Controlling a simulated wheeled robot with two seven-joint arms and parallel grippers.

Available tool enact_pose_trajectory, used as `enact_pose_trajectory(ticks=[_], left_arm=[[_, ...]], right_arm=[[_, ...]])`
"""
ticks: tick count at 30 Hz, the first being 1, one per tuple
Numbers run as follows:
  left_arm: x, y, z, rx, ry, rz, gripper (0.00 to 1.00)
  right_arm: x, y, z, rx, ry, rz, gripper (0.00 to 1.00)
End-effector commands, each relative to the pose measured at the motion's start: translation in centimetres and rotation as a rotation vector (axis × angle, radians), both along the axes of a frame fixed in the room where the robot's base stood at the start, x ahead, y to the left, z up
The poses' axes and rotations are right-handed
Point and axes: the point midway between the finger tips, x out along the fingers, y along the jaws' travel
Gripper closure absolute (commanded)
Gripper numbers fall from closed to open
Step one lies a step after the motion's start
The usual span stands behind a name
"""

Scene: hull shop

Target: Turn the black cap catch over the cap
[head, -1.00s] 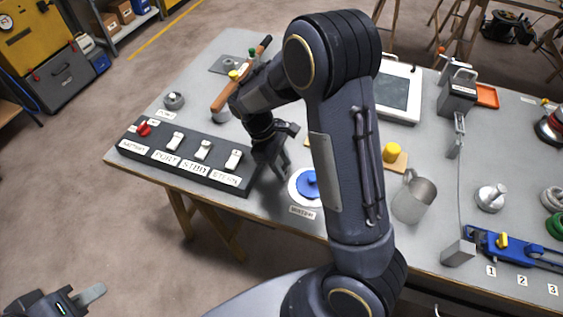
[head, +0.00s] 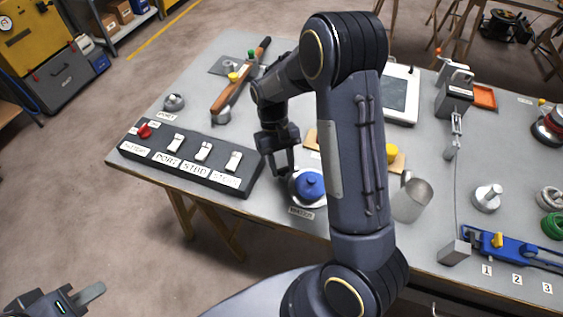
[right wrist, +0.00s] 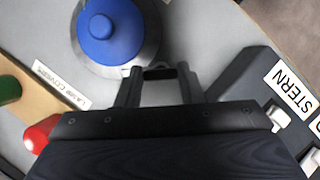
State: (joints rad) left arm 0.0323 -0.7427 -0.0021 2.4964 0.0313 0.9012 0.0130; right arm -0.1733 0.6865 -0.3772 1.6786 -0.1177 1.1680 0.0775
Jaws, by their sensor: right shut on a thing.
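The blue cap (head: 309,185) sits on a pale round base near the table's front edge. In the right wrist view it is a blue dome with a raised knob (right wrist: 101,27) inside a steel rim. My right gripper (head: 281,173) points down at the left side of the cap. In the right wrist view its fingertips (right wrist: 158,72) are close together at the rim, shut on a small black piece that looks like the cap catch (right wrist: 159,73). The fingers hide most of it. My left gripper (head: 75,298) is at the lower left, away from the table; its opening is unclear.
A black switch panel (head: 190,158) with a red knob and several pale switches lies left of the cap. A metal mug (head: 411,198) stands to the right, beyond my arm. A red piece (right wrist: 40,134) is near the right gripper. My right arm hides the table's middle.

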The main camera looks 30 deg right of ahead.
Motion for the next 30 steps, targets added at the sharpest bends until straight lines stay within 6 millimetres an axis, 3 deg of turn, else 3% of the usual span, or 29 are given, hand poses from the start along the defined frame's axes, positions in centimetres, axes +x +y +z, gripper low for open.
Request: enact_pose_trajectory(ticks=[18,30], left_arm=[[0.0,0.01,0.57,0.0,0.0,0.0,0.72],[0.0,0.0,0.71,0.0,0.0,0.0,0.72]], right_arm=[[-0.06,-0.39,0.13,0.001,-0.003,-0.555,0.88],[-0.15,-0.47,0.08,0.0,-0.003,-0.742,0.88]])
